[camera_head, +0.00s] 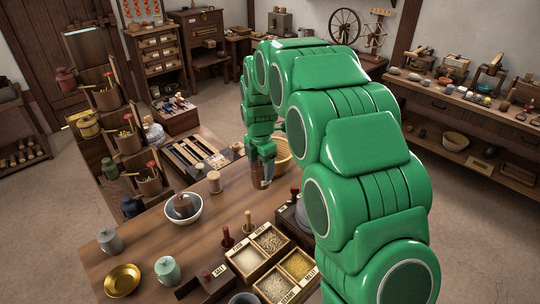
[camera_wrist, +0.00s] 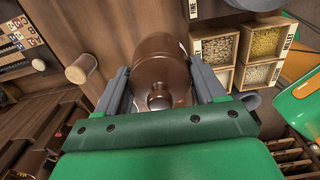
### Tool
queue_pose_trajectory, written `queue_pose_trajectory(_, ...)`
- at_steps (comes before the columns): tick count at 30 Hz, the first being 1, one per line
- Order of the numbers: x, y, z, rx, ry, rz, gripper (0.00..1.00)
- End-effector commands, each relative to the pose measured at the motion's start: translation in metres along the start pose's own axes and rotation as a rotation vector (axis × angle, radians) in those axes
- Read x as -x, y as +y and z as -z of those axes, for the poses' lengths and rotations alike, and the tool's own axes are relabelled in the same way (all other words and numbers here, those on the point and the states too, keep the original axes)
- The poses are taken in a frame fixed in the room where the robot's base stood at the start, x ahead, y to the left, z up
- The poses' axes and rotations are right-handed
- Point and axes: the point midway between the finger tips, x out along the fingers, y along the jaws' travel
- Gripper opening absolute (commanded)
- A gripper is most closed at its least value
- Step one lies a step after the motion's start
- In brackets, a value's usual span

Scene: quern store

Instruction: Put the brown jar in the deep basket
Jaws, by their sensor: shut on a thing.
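The brown jar (camera_wrist: 160,58) is glossy and sits between the two grey fingers of my gripper (camera_wrist: 158,76) in the wrist view, its knob toward the camera. My gripper (camera_head: 262,160) is shut on it. In the head view the jar (camera_head: 260,180) shows just below the fingers, at the far right part of the wooden table; I cannot tell whether it touches the tabletop. A tan wicker basket (camera_head: 284,154) stands right behind my gripper, partly hidden by my arm. Its inside is mostly hidden.
A white bowl (camera_head: 184,212) with a brown thing in it and a wooden cylinder (camera_head: 214,182) stand left of my gripper. A compartmented grain box (camera_head: 270,262) is in front. A brass dish (camera_head: 122,280) and a pale green jar (camera_head: 167,270) are near the left edge.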

Motion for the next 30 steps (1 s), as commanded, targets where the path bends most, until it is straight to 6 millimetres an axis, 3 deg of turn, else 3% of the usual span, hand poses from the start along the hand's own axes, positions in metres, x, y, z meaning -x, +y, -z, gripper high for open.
queue_pose_trajectory(6,0.029,0.013,-0.038,0.005,0.0,0.003,0.24)
queue_pose_trajectory(15,0.063,0.022,-0.071,0.025,0.002,-0.002,0.24)
queue_pose_trajectory(23,0.068,0.026,-0.079,0.034,0.008,0.003,0.24)
queue_pose_trajectory(30,0.059,0.044,-0.09,0.034,0.006,0.0,0.24)
